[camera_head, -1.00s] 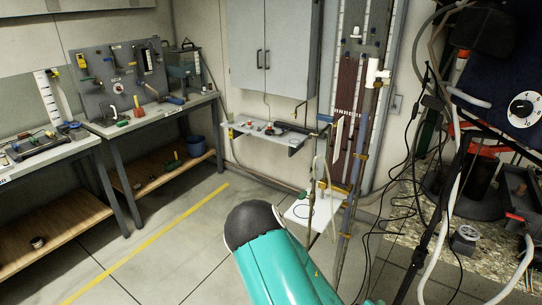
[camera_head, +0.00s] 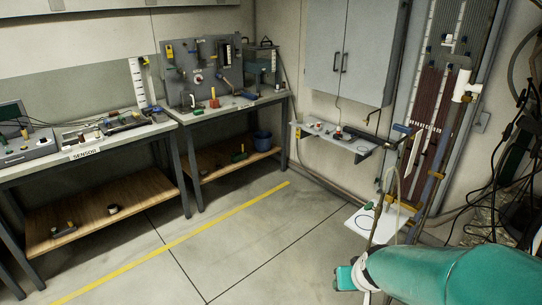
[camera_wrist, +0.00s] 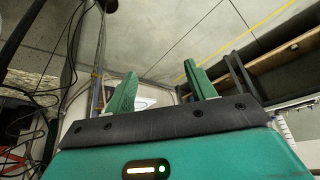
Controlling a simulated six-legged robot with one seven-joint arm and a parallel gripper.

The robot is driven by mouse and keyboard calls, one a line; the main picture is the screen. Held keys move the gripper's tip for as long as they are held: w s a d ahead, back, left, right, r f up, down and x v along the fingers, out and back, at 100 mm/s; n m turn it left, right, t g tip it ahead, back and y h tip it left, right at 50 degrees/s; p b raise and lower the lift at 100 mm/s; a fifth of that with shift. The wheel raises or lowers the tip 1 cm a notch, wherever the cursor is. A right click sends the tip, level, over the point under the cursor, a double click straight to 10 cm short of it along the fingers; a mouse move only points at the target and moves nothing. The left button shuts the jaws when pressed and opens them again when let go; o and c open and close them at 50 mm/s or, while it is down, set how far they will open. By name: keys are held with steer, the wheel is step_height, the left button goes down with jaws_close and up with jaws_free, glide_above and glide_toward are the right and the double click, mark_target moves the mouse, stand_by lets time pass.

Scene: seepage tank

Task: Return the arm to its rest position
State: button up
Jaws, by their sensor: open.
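My teal arm (camera_head: 450,270) reaches in from the lower right of the head view, with a dark teal end piece at its left end. My gripper (camera_wrist: 160,92) shows in the wrist view as two green fingers held well apart, with nothing between them. Its fingertips point over the grey floor. In the wrist view a white surface shows behind the left finger. In the head view the fingers cannot be made out.
A sensor bench (camera_head: 85,152) and a tool bench (camera_head: 225,108) stand at the left. A wall shelf (camera_head: 340,138), a white low shelf (camera_head: 370,226) and a tall tube panel (camera_head: 440,110) are on the right. Cables (camera_head: 490,185) hang at far right. The floor by the yellow line (camera_head: 180,240) is clear.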

steer(key=s+a+r, duration=0.4)
steer(key=s+r, duration=0.9)
steer(key=r, duration=0.2)
steer(key=shift+r, duration=0.35)
steer(key=c, duration=0.4)
steer(key=shift+d, duration=0.1)
steer(key=shift+d, duration=0.1)
